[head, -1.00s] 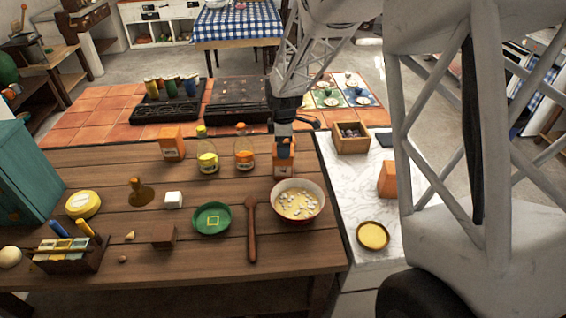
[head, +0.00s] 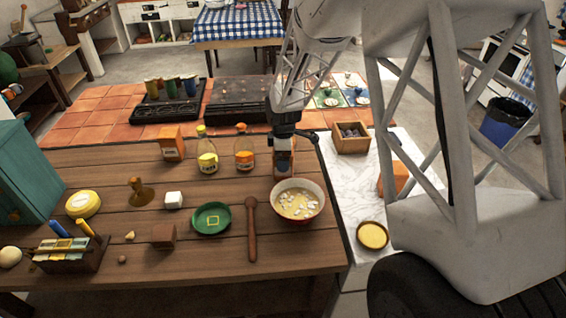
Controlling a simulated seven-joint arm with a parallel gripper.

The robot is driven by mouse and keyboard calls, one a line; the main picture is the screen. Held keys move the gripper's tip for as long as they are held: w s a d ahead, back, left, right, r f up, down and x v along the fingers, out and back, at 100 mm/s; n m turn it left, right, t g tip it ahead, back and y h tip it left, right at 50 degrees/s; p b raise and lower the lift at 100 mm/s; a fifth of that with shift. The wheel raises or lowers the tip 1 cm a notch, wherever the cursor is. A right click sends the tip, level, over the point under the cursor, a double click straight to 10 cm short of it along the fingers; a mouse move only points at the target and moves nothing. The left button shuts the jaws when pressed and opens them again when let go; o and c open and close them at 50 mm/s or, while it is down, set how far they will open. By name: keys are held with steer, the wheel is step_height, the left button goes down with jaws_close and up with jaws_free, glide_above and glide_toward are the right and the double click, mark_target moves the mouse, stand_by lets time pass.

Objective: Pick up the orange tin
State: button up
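An orange container (head: 291,172) with a pale label stands on the wooden table, just behind the cream-coloured bowl. It is mostly hidden by my gripper (head: 284,150) and by the bowl's rim. My gripper points down at this container, with its dark fingers at or around its upper part. I cannot tell whether they touch it or how wide they are. Another orange box-shaped container (head: 172,144) stands at the back left of the table. A third orange block-like thing (head: 395,178) is on the marble top, partly behind my arm.
The bowl (head: 298,199) of pale liquid stands close in front of my gripper. Two bottles, one yellow (head: 207,152) and one orange (head: 244,152), stand to its left. A wooden box (head: 351,138) is to its right. A green plate (head: 211,218) and wooden spoon (head: 252,228) lie in front.

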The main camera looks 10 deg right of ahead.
stand_by(0.4)
steer(key=c, duration=1.1)
steer(key=shift+r, duration=0.1)
steer(key=shift+r, duration=4.95)
